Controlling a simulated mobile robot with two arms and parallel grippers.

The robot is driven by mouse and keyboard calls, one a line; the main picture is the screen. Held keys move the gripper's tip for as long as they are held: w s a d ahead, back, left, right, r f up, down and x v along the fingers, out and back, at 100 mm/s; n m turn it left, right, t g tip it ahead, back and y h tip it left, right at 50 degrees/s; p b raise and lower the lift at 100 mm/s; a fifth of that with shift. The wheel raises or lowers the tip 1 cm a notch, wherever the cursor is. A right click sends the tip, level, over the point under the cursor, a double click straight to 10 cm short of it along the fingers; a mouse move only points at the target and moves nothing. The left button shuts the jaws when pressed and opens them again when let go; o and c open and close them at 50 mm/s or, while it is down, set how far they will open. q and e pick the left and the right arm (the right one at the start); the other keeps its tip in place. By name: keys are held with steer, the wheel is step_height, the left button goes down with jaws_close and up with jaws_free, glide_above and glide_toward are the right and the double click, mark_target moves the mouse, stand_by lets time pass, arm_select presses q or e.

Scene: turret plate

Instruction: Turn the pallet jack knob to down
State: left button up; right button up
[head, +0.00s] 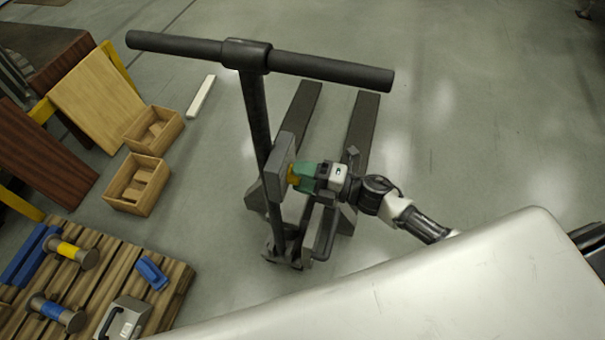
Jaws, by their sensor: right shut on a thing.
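The pallet jack (256,118) stands upright in the middle of the head view, with a black T-shaped handle and two dark forks behind it. A grey plate (279,165) is fixed on its column. My right gripper (300,174), with greenish fingers, comes in from the right and is shut on the knob. Any marks for the knob's positions are too small to read. My left gripper is not in view.
A wooden pallet (172,297) at lower left carries blue and yellow spools, a blue piece and a grey case. Two small wooden crates (155,131) and leaning boards stand at left. A white bar lies on the floor. Open floor (480,120) extends at right.

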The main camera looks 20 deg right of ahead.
steer(key=o, duration=0.9)
steer(key=shift+o, duration=0.2)
steer(key=b+v, duration=0.2)
steer(key=v, duration=0.9)
